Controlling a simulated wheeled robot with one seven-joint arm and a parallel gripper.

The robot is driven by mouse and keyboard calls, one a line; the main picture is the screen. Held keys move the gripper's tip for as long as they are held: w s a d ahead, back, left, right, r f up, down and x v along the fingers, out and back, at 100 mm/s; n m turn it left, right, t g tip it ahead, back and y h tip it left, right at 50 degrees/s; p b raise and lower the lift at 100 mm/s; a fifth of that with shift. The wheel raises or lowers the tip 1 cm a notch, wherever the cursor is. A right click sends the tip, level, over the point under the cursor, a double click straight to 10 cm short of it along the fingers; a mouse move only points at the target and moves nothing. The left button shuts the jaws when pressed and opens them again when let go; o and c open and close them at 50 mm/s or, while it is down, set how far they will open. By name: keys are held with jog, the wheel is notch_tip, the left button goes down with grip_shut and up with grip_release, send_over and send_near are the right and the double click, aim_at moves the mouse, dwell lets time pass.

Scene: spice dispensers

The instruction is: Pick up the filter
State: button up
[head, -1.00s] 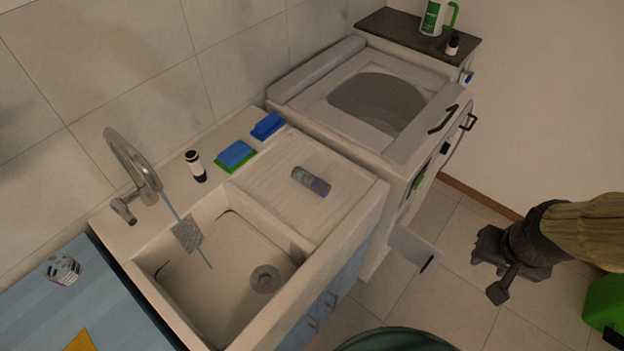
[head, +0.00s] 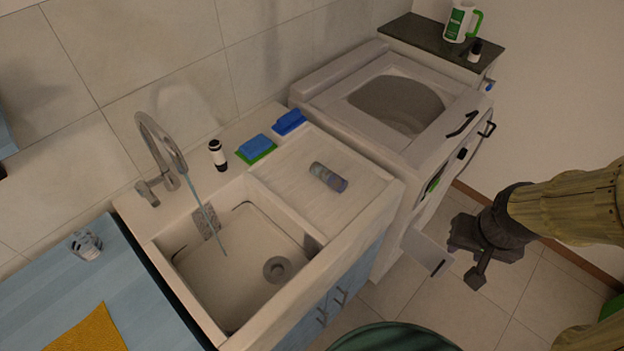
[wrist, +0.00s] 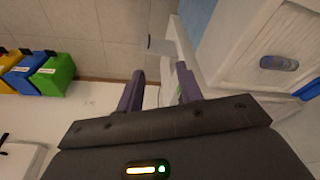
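No part is labelled as the filter. A small grey-purple cylinder (head: 328,177) lies on its side on the ridged drainboard beside the sink and may be it. The same cylinder shows at the right of the wrist view (wrist: 279,63). My gripper (head: 472,268) is out over the floor, right of the sink unit and in front of the white machine, well apart from the cylinder. In the wrist view its two fingers (wrist: 160,88) are spread with nothing between them.
Water runs from the tap (head: 160,145) into the sink (head: 235,262). A black-and-white bottle (head: 217,155) and blue sponges (head: 257,147) stand behind. The white machine (head: 420,140) has an open flap (head: 427,250) jutting near my gripper. Coloured bins (wrist: 50,75) stand far off.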

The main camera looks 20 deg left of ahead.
jog(key=shift+a, duration=0.15)
jog(key=shift+o, duration=0.2)
jog(key=o, duration=0.3)
jog(key=shift+w, duration=0.1)
jog(key=shift+o, duration=1)
jog(key=w+n, duration=0.1)
jog(key=w, duration=0.1)
jog(key=w+a+n+t+p, duration=0.1)
jog(key=w, duration=0.2)
jog(key=shift+w+a+n, duration=0.1)
jog(key=shift+a+n, duration=0.05)
jog(key=shift+n, duration=0.15)
jog(key=w+a+f+n+t+y+p, duration=0.2)
jog(key=w+a+n+y+p, duration=0.2)
jog(key=w+a+n, duration=0.75)
jog(key=s+a+f+y, duration=0.1)
jog(key=a+y, duration=0.1)
jog(key=a, duration=0.3)
jog(key=s+a+f+g+y, duration=0.1)
jog(key=a+y, duration=0.1)
jog(key=a, duration=0.4)
jog(key=shift+s, duration=0.35)
jog(key=shift+p, duration=0.3)
